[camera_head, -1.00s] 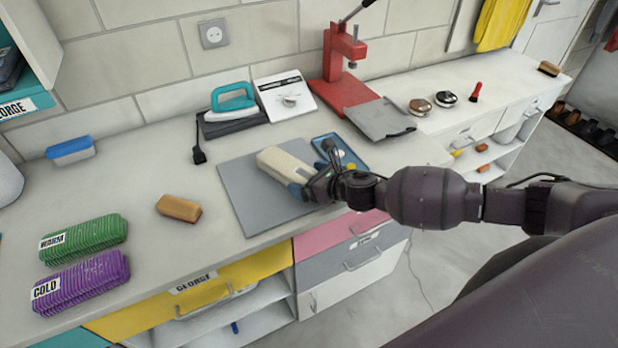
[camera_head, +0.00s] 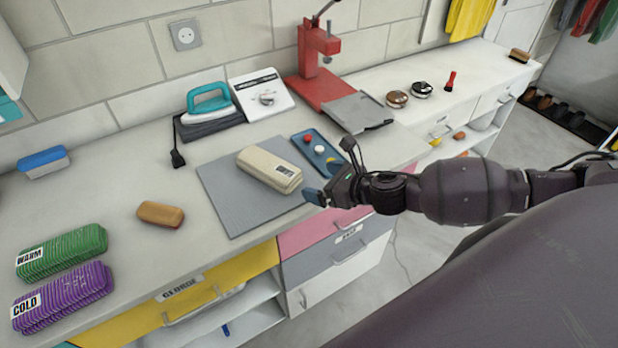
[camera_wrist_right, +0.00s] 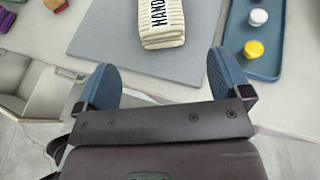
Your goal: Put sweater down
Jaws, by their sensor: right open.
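The folded cream sweater (camera_head: 268,170) lies on the grey mat (camera_head: 228,203) on the counter. In the right wrist view the sweater (camera_wrist_right: 162,22) shows ribbed sides and a label reading "HARD". My right gripper (camera_head: 313,197) is at the mat's right front edge, apart from the sweater. In the right wrist view its two blue fingertips (camera_wrist_right: 160,80) are spread with nothing between them, and the sweater lies beyond them. My left gripper is out of view.
A blue tray (camera_head: 312,140) with small round items sits right of the sweater. An iron (camera_head: 209,105), a red press (camera_head: 314,60) and a brown brush (camera_head: 160,214) stand around the mat. Green (camera_head: 62,250) and purple (camera_head: 62,297) folded garments lie at left.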

